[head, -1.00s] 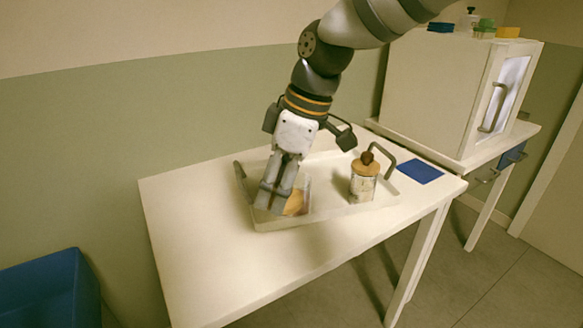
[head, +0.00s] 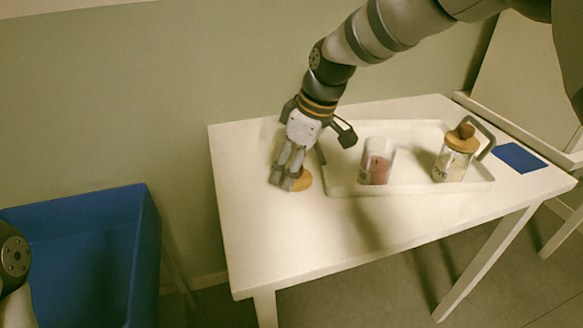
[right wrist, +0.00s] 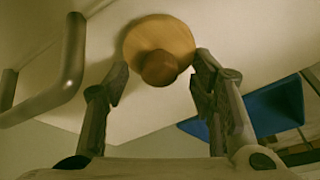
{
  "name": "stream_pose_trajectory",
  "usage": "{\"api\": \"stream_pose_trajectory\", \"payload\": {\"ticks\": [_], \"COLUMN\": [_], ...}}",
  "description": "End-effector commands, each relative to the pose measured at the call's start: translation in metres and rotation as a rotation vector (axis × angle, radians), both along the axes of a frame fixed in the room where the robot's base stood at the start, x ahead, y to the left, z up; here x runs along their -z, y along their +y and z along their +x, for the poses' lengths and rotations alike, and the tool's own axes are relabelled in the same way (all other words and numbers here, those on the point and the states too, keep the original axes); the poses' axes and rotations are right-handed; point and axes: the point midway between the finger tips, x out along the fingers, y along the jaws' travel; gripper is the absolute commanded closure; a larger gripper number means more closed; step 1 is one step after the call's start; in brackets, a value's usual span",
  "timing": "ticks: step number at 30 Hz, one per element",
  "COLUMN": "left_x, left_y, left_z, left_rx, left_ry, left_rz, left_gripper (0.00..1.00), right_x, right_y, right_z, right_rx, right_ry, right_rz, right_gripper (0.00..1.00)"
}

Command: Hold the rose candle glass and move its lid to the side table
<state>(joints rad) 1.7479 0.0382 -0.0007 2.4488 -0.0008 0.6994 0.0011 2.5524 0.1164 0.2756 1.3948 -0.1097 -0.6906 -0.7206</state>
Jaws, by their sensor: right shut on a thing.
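The rose candle glass (head: 377,162) stands upright in the tray, open at the top with pink wax inside. Its round wooden lid (head: 302,181) is apart from it, left of the tray in the head view, at or just above the white table; I cannot tell if it touches. My right gripper (head: 283,184) points down and is shut on the lid, partly hiding it. In the right wrist view the lid (right wrist: 160,42) shows its dark knob between the fingertips (right wrist: 162,70). My left gripper is out of view; nothing holds the glass.
The white tray (head: 410,187) has raised handles. A second jar (head: 452,160) with a wooden lid and knob stands at its right. A blue mat (head: 520,158) lies beyond it. A blue bin (head: 85,235) stands left of the white table (head: 290,235), whose front left is clear.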

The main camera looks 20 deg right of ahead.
Motion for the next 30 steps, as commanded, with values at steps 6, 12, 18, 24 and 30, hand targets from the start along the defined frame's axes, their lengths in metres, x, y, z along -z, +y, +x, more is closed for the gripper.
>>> {"api": "stream_pose_trajectory", "payload": {"ticks": [6, 12, 18, 24, 30], "left_x": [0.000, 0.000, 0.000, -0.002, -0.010], "left_y": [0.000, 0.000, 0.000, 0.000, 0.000], "left_z": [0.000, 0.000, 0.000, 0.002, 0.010], "left_rx": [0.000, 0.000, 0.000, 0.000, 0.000], "left_ry": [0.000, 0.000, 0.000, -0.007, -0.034], "left_rz": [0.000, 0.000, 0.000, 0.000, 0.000], "left_gripper": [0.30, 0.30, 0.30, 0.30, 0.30], "right_x": [0.006, 0.009, 0.008, -0.007, -0.062], "right_y": [0.000, 0.000, 0.000, -0.003, -0.015], "right_z": [0.000, 0.000, 0.000, -0.001, -0.011], "right_rx": [0.000, 0.000, 0.000, 0.001, 0.001], "right_ry": [-0.005, -0.004, -0.004, -0.010, -0.016], "right_rz": [0.000, -0.001, 0.000, 0.001, 0.001], "right_gripper": [0.83, 0.40, 0.40, 0.40, 0.40]}}
